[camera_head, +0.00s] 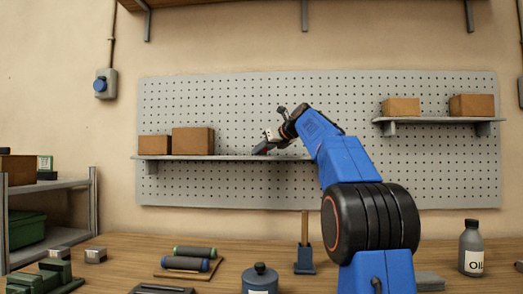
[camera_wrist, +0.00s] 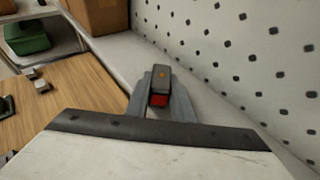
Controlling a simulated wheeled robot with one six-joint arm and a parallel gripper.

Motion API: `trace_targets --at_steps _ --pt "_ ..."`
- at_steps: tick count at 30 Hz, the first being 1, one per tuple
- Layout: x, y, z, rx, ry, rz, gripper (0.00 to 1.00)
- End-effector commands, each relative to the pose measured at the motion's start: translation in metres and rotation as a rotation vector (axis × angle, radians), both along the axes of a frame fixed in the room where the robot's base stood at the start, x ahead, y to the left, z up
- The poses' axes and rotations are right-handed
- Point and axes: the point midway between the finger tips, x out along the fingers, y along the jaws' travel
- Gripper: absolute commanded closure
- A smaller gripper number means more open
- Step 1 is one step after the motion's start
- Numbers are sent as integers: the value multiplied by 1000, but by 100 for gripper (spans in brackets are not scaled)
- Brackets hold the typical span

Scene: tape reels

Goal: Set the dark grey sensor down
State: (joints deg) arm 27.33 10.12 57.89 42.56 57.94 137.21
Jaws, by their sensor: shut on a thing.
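My gripper (camera_head: 267,142) is shut on the dark grey sensor (camera_wrist: 161,71), which has an orange dot on top and a red part on the side towards the wrist camera. In the wrist view the two grey fingers (camera_wrist: 160,88) stand on either side of it. In the head view the sensor (camera_head: 261,149) is small and partly hidden by the gripper, at the long left wall shelf (camera_head: 230,158), right of the cartons. I cannot tell whether it touches the shelf.
Two cartons (camera_head: 193,141) (camera_head: 154,145) stand on the left part of this shelf. The perforated wall panel (camera_head: 350,100) is close behind the gripper. The shelf between the larger carton and the gripper is clear. Below, the wooden bench (camera_head: 120,250) holds rollers, a bottle and other items.

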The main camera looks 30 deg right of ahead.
Motion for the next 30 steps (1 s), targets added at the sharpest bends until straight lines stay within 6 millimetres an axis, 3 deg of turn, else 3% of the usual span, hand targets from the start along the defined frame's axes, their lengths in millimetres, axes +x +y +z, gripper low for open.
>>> trace_targets --at_steps 5,6,8,20,30 --pt "0 0 -3 0 0 0 100" --pt "0 0 -3 0 0 0 69" --pt "0 0 -3 0 0 0 57" --pt "-5 -1 0 0 0 -1 57" --pt "-58 -12 22 -1 -1 -3 57"
